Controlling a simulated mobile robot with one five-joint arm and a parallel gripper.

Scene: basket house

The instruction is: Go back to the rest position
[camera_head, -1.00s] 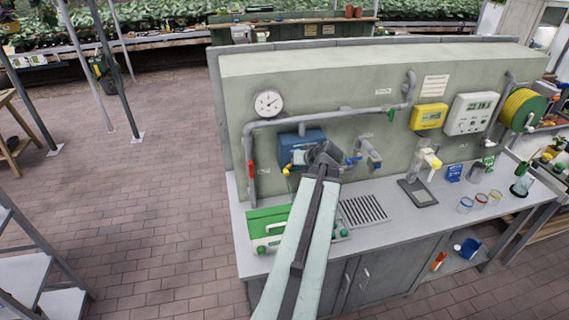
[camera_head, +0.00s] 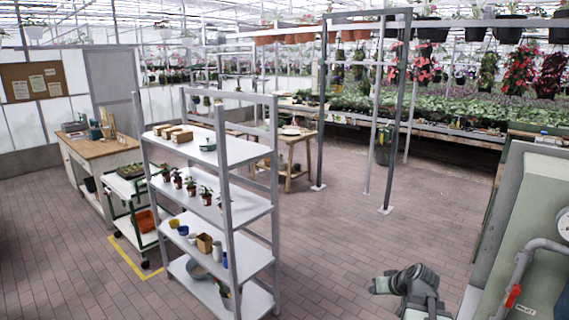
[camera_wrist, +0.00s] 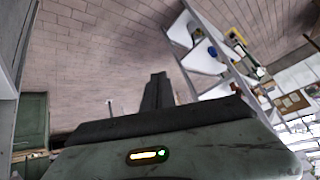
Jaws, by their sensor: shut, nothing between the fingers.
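In the wrist view my gripper (camera_wrist: 158,80) is shut, its dark fingers together with nothing between them. It points out over the brick floor and touches nothing that I can see. The gripper's fingertips cannot be made out in that view.
A grey shelf rack (camera_head: 255,210) with pots and small plants stands left of centre. A wheeled cart (camera_head: 128,185) and a wooden workbench (camera_head: 105,148) are behind it. The brick floor (camera_head: 350,235) between rack and bench panel is clear.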

